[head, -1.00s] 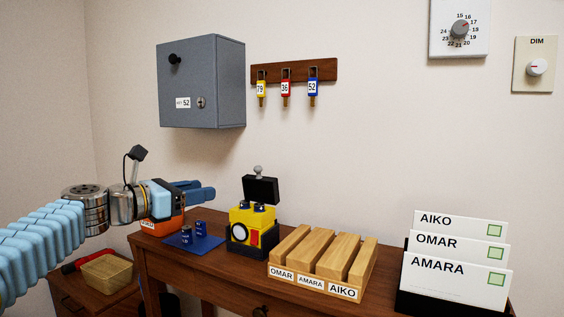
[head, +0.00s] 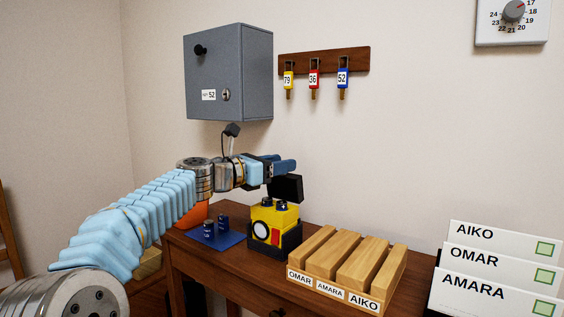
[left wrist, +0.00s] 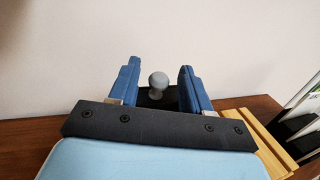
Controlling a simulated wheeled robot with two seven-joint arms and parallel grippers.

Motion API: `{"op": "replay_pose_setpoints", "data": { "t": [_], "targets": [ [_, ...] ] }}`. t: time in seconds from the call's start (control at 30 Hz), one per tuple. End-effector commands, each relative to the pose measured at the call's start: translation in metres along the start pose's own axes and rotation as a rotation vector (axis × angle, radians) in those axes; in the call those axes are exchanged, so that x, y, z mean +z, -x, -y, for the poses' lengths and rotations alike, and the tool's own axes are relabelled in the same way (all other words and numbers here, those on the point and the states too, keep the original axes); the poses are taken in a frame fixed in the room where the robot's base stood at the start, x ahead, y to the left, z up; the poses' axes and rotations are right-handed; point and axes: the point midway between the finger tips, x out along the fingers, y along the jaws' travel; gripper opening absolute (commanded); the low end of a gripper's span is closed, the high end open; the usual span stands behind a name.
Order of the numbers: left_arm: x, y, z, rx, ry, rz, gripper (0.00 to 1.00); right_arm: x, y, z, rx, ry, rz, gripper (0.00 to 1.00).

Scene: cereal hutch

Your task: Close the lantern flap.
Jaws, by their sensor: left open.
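The lantern (head: 263,221) is a yellow and black box on the table, with a round white lens and a red patch on its front. Its black flap (head: 288,190) stands raised at the back, and the tops of two dark cells show in the open top. My left gripper (head: 286,165) is open, just above the flap, and hides the flap's knob in the head view. In the left wrist view the grey knob (left wrist: 158,80) shows between the two blue fingers (left wrist: 158,85), with a gap on each side. My right gripper is not in view.
Two dark blue cells (head: 223,221) stand on a blue mat (head: 228,241) left of the lantern. A slotted wooden rack (head: 333,292) with name labels stands to its right. A grey key cabinet (head: 225,75) and key rail (head: 325,61) hang on the wall above.

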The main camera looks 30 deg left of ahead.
Motion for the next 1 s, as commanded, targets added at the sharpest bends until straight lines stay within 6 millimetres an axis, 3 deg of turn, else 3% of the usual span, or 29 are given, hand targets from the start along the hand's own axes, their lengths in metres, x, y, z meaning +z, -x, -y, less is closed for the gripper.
{"op": "replay_pose_setpoints", "data": {
  "t": [0.13,0.43,0.73,1.0],
  "targets": [
    [0.0004,-0.011,0.0001,0.0,0.0,0.0,0.48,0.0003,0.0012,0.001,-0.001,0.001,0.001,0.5],
    [-0.0002,-0.0126,0.0,0.001,0.0,0.0,0.46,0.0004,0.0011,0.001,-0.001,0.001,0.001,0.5],
    [-0.0002,-0.0124,0.0,0.001,-0.001,0.0,0.0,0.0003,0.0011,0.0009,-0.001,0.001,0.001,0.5],
    [-0.0009,-0.0122,0.0001,0.0,-0.001,0.001,0.0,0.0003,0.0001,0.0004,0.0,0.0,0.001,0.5]
  ]
}}
